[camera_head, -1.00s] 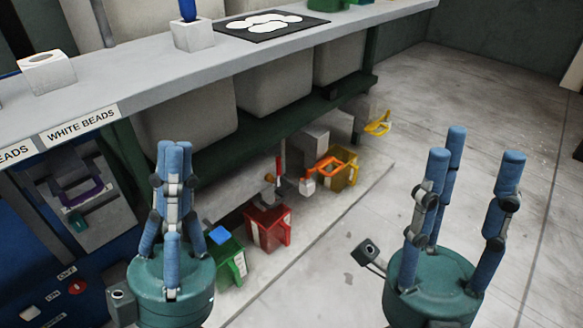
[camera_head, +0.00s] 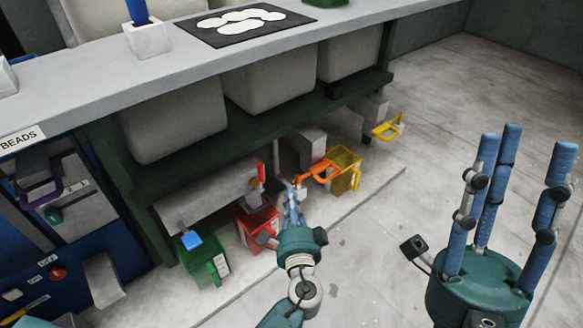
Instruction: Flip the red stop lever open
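A small upright red piece (camera_head: 261,172), likely the red stop lever, stands under the bench above the red bin (camera_head: 262,222). I cannot make out clearly how it is set. My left gripper (camera_head: 290,194) reaches in low beside the red bin, just right of and a little below the red piece, and appears apart from it. Its fingers look close together, but they are small and blend with what is behind, so I cannot tell if they are shut. My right gripper (camera_head: 528,145) is open and empty over the floor at the right, fingers up.
A green bin (camera_head: 203,262) stands left of the red one. An orange handle (camera_head: 320,172) and a yellow bin (camera_head: 346,168) are to the right, close to my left gripper. The bench (camera_head: 230,55) overhangs these. The floor at right is clear.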

